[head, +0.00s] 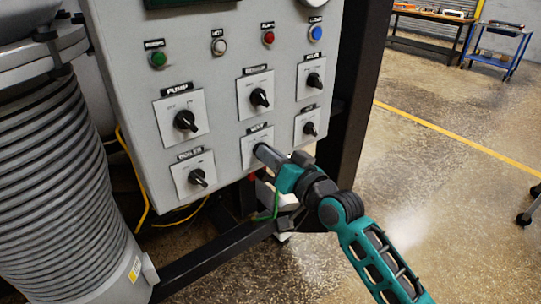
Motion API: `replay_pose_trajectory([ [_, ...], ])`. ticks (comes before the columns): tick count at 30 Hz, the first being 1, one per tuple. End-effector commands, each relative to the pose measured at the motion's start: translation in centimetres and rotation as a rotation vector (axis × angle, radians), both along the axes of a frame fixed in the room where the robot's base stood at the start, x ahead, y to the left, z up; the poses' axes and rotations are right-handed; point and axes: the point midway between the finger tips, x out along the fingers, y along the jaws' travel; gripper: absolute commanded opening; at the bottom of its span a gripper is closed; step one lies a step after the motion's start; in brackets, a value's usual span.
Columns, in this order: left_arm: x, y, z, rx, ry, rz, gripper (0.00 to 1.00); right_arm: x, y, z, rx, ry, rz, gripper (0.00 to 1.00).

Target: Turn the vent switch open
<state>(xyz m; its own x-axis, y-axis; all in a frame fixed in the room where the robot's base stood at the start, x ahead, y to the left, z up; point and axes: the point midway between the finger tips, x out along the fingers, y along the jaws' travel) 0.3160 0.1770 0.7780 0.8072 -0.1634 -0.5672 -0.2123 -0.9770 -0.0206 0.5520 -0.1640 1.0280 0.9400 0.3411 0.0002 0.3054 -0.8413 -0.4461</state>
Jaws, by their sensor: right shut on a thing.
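The vent switch (248,150) is on a white plate in the lower middle of the grey control panel, under a small dark label. My right gripper (264,152) reaches in from the lower right with its fingers at this plate. It is shut on the switch's knob. The fingers hide the knob, so I cannot tell which way it points. My left gripper is not in view.
Other black rotary switches sit close by: the pump switch (185,121), one lower left (197,178), one above (259,98) and two at right (309,128). Indicator lights line the top. A ribbed grey cylinder (45,190) stands left.

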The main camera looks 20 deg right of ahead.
Motion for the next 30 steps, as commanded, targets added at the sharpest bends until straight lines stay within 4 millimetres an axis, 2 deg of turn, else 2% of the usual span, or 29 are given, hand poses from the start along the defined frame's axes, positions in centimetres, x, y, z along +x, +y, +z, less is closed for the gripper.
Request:
replay_pose_trajectory([
  [7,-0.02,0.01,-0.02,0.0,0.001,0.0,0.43,0.0,-0.02,-0.05,0.062,0.024,0.0,0.0],
  [21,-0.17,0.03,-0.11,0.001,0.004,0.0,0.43,-0.01,-0.01,-0.08,0.075,0.029,0.001,0.0],
  [22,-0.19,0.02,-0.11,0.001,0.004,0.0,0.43,-0.01,-0.01,-0.08,0.076,0.029,0.001,0.14],
  [30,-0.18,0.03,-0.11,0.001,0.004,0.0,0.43,0.0,0.0,-0.06,0.073,0.027,0.0,0.37],
])
